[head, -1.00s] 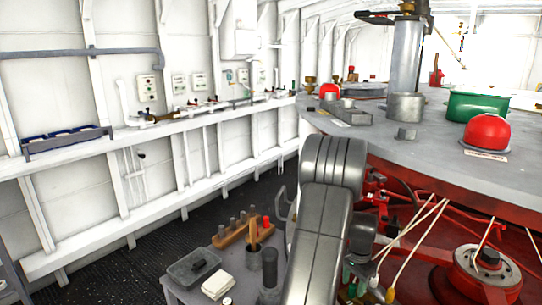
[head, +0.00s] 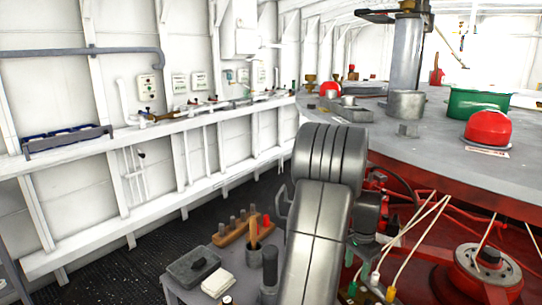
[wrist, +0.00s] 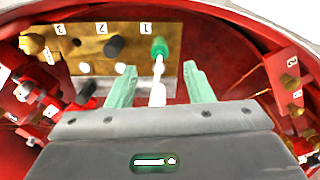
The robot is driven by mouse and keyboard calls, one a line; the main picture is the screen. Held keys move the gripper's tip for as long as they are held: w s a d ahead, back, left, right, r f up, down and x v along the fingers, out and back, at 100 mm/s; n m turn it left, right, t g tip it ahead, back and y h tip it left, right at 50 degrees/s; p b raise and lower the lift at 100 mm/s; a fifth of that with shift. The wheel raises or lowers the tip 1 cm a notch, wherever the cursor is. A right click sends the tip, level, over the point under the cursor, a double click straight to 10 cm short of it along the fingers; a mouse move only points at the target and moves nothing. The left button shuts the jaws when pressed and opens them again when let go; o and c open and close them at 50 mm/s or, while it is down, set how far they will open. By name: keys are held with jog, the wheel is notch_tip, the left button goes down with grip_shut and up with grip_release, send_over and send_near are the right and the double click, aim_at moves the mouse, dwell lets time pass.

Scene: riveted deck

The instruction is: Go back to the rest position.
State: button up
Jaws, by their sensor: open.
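My gripper (wrist: 160,88) shows in the wrist view with its two pale green fingers apart. A white cable with a green plug (wrist: 159,48) shows between the fingers in the picture, and neither finger is seen closed on it. The plug is at the spot marked 1 on a brass panel (wrist: 90,50). A black knob or socket (wrist: 119,47) sits by the mark 2.
A red-sided round deck (head: 440,150) with a red dome (head: 488,128) and a green pot (head: 478,104) is at the right. Pale cables (head: 405,235) hang below its edge. A small bench with a wooden tool rack (head: 240,230) stands left of my arm. Dark floor (head: 130,262) is clear at the left.

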aim_at(354, 281)
notch_tip(354, 281, up, 7)
notch_tip(354, 281, down, 13)
jog(key=shift+r+p, duration=0.1)
jog(key=shift+p, duration=0.25)
jog(key=shift+r+p, duration=0.1)
jog(key=shift+p, duration=0.35)
notch_tip(354, 281, up, 7)
jog(key=p, duration=0.4)
jog(key=shift+s+a, duration=0.1)
jog(key=shift+s, duration=0.05)
